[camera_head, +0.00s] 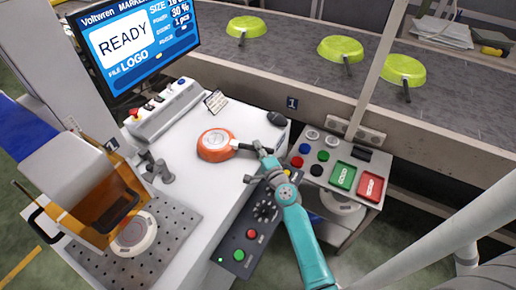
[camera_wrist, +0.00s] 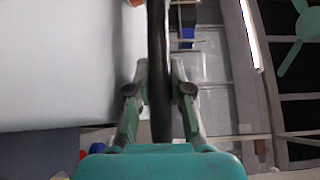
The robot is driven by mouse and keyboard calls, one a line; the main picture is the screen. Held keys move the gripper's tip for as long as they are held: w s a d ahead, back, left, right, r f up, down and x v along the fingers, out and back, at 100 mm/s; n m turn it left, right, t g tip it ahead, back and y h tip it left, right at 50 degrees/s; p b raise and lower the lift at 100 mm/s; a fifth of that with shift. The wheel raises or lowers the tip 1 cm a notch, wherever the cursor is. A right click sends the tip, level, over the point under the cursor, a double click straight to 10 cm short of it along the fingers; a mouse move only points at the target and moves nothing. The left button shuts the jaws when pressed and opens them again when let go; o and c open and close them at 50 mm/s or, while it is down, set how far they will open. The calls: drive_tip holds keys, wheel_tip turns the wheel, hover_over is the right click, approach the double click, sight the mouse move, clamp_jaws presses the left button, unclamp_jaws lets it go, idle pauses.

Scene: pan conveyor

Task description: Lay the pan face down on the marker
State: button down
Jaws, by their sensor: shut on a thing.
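My gripper (camera_head: 262,154) is shut on the pan's handle at the worktop's right side. In the wrist view, the dark handle (camera_wrist: 158,30) runs upright between the fingers of my gripper (camera_wrist: 160,80). I cannot tell whether the pan touches the worktop or hangs just above it. The marker (camera_head: 90,190) stands at the lower left, with a round pale plate (camera_head: 134,232) under its amber window on a perforated base.
A monitor (camera_head: 130,42) reading READY stands at the back left. A control box (camera_head: 162,108) and a small sign (camera_head: 215,102) lie behind the pan. A button panel (camera_head: 250,235) is along the front edge. Several green pans (camera_head: 341,48) sit on the conveyor (camera_head: 290,70).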

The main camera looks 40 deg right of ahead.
idle(0.5)
drive_tip(key=c, duration=1)
unclamp_jaws()
drive_tip(key=shift+f, duration=0.15)
drive_tip(key=shift+s+f, duration=0.15)
drive_tip(key=shift+f, duration=0.15)
drive_tip(key=shift+r+v, duration=0.2)
drive_tip(key=shift+v, duration=2.75)
drive_tip(key=shift+r+v, duration=0.2)
drive_tip(key=shift+v, duration=2.7)
